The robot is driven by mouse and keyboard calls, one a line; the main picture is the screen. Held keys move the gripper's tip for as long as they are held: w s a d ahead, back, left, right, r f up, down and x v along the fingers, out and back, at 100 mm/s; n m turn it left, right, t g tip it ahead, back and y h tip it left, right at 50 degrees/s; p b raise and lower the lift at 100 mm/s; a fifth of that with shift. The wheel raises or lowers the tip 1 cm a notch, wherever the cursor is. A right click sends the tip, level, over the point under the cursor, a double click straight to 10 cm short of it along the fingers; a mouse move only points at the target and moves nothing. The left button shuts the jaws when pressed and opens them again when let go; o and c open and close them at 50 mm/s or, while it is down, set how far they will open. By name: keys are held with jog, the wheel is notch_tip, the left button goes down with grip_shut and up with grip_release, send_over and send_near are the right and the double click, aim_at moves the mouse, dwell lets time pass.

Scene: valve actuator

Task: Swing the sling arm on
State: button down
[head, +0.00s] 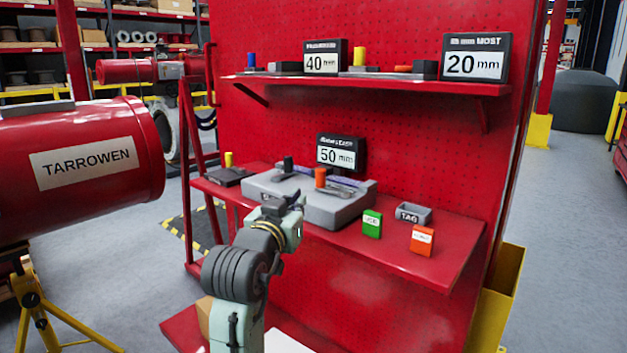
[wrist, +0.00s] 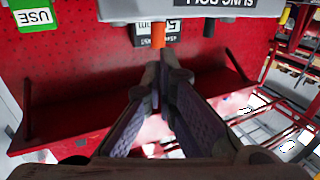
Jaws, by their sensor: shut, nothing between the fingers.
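A grey block (head: 345,212) rests on the lower red shelf, below the 50 mm display (head: 339,154). An orange peg (head: 320,177) and a dark peg (head: 288,165) stand on its top, among slim grey and purplish bars (head: 345,184). I cannot tell for sure which bar is the sling arm. My gripper (head: 293,204) is at the block's front edge; its fingertips are hard to make out there. In the wrist view, my gripper (wrist: 160,62) is shut and empty, its tips just short of the orange peg (wrist: 158,35) in the picture. The block's lettered face (wrist: 215,8) shows upside down.
Green (head: 372,223) and orange (head: 422,240) cards and a grey TAG tray (head: 413,212) stand right of the block. A dark block with a yellow peg (head: 229,160) is left. An upper shelf (head: 370,84) overhangs.

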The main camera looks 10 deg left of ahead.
aim_at(317, 177)
jog(key=w+p, duration=0.1)
jog(key=w, duration=0.3)
jog(key=w+d+p, duration=0.1)
jog(key=w, duration=0.3)
jog(key=w+d+p, duration=0.1)
jog(key=w, duration=0.2)
jog(key=shift+w, duration=0.4)
jog(key=shift+w+r, duration=0.1)
jog(key=shift+w, duration=0.7)
jog(key=shift+r, duration=0.15)
